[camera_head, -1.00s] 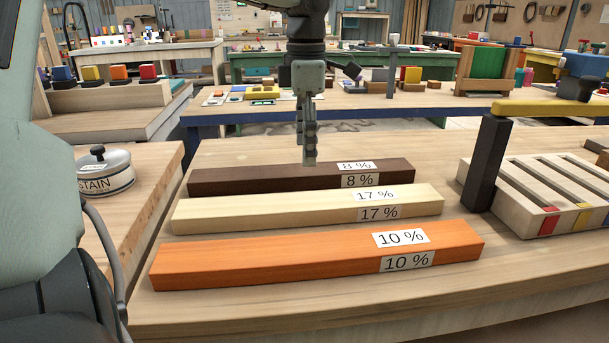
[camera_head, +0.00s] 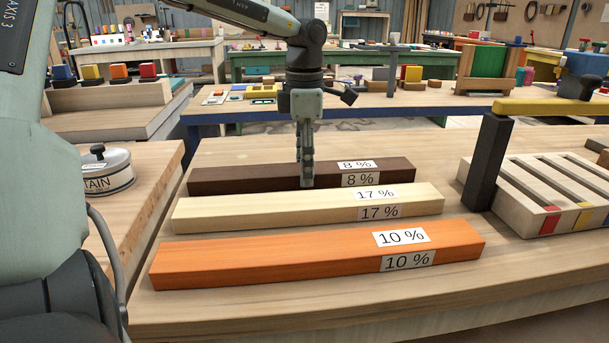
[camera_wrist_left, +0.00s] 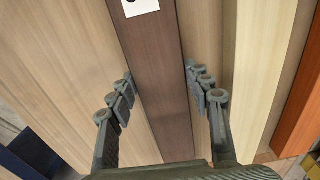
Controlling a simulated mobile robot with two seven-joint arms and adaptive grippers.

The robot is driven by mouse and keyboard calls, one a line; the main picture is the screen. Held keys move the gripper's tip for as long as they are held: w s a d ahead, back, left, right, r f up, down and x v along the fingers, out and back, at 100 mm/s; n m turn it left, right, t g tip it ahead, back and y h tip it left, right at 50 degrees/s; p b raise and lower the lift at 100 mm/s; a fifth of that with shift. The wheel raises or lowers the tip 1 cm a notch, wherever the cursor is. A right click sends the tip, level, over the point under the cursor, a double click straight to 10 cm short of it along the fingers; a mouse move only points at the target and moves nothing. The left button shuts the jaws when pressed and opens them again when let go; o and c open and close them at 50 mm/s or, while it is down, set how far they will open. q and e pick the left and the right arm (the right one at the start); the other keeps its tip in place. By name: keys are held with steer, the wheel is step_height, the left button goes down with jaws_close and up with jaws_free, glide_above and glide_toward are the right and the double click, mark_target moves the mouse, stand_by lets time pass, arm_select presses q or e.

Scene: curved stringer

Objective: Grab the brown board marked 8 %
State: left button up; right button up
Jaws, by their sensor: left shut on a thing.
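The dark brown board (camera_head: 247,178) marked 8 % lies at the back of a row of three boards on the bench. My left gripper (camera_head: 306,182) points straight down at it, a little right of its middle and left of its label. In the left wrist view the brown board (camera_wrist_left: 153,75) runs between the fingers of my gripper (camera_wrist_left: 163,92), one set on each long side. The gripper is shut on the board, which rests on the bench. The far fingers are partly hidden in the head view. My right gripper does not show.
A pale board (camera_head: 260,209) marked 17 % lies close in front, then an orange board (camera_head: 265,257) marked 10 %. A slotted rack (camera_head: 533,195) and a dark post (camera_head: 487,163) stand at the right. A stain tin (camera_head: 106,172) sits on the left bench.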

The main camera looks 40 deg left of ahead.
arm_select(q)
steer(key=c, duration=0.5)
jaws_close()
steer(key=shift+r, duration=0.15)
